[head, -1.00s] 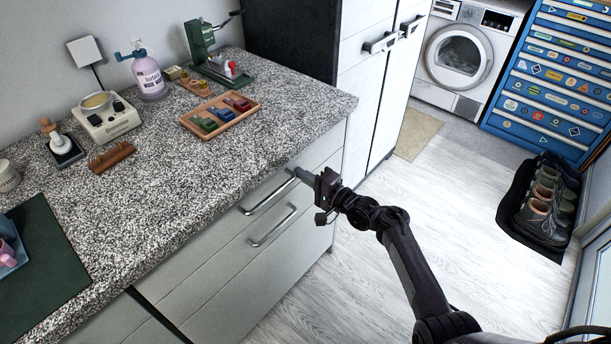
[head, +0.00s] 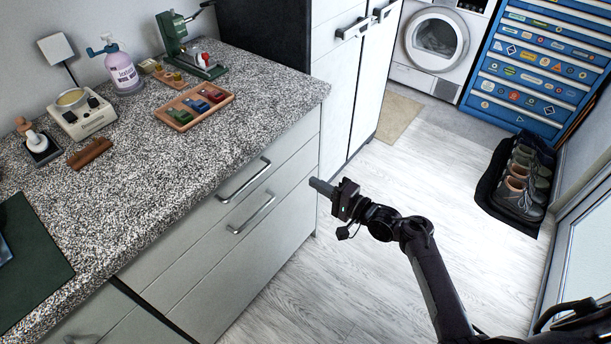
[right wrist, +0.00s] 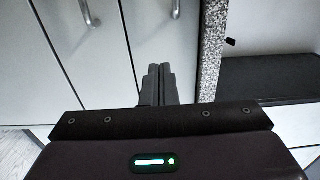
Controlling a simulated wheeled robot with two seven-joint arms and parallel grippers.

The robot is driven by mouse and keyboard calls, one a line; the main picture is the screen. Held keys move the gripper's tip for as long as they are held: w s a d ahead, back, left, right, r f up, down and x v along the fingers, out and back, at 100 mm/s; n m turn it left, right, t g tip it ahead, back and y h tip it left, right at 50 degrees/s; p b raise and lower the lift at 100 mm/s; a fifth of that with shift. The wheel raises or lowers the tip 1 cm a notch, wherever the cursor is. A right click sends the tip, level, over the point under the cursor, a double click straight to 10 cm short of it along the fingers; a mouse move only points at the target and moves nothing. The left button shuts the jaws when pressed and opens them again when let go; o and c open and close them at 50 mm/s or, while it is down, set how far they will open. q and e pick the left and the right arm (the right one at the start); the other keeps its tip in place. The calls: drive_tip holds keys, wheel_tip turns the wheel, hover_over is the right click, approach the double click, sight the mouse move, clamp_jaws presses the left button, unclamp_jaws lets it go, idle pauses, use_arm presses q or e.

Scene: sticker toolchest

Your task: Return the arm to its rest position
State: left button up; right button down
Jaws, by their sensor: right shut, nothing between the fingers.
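My right arm comes in from the lower right of the head view. Its gripper (head: 322,188) is shut and empty, in the air just right of the counter's drawer fronts. In the right wrist view the two fingers (right wrist: 157,84) lie together with nothing between them. The upper drawer handle (head: 244,180) and lower drawer handle (head: 251,213) are to the left of the gripper, apart from it. Both drawers look closed. My left gripper is not in the head view.
The speckled counter (head: 150,190) holds a wooden tray (head: 194,106) of coloured blocks, a pump bottle (head: 124,72) and a green press (head: 178,40). A blue tool chest (head: 535,65), a washing machine (head: 437,40) and shoes on a black mat (head: 492,205) stand beyond. The pale floor between is clear.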

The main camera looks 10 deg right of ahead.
drive_tip(key=shift+s+d, duration=0.2)
drive_tip(key=shift+s, duration=0.1)
drive_tip(key=shift+f, duration=0.15)
drive_tip(key=s+f+n+g+h, duration=0.2)
drive_tip(key=s+f, duration=0.4)
drive_tip(key=f, duration=0.4)
drive_tip(key=s+f+n+g+h, duration=0.1)
drive_tip(key=s+f+g+h, duration=0.1)
drive_tip(key=s+f, duration=0.6)
drive_tip(key=s+f+n+g+h, duration=0.2)
drive_tip(key=s+f, duration=0.2)
drive_tip(key=f, duration=0.8)
drive_tip(key=s+d+f+n+g+h, duration=0.1)
drive_tip(key=s+f, duration=0.3)
drive_tip(key=s, duration=0.5)
drive_tip(key=s+d+f+n+g+h, duration=0.2)
drive_tip(key=s+f+n+g, duration=0.1)
drive_tip(key=s, duration=0.7)
drive_tip(key=s+d+f+n+g+h, duration=0.2)
drive_tip(key=s+f, duration=0.4)
drive_tip(key=s, duration=0.4)
drive_tip(key=shift+s+d+n+g+p, duration=0.2)
drive_tip(key=shift+n+g+p, duration=0.15)
drive_tip(key=shift+n+g, duration=0.45)
drive_tip(key=shift+w+a, duration=0.1)
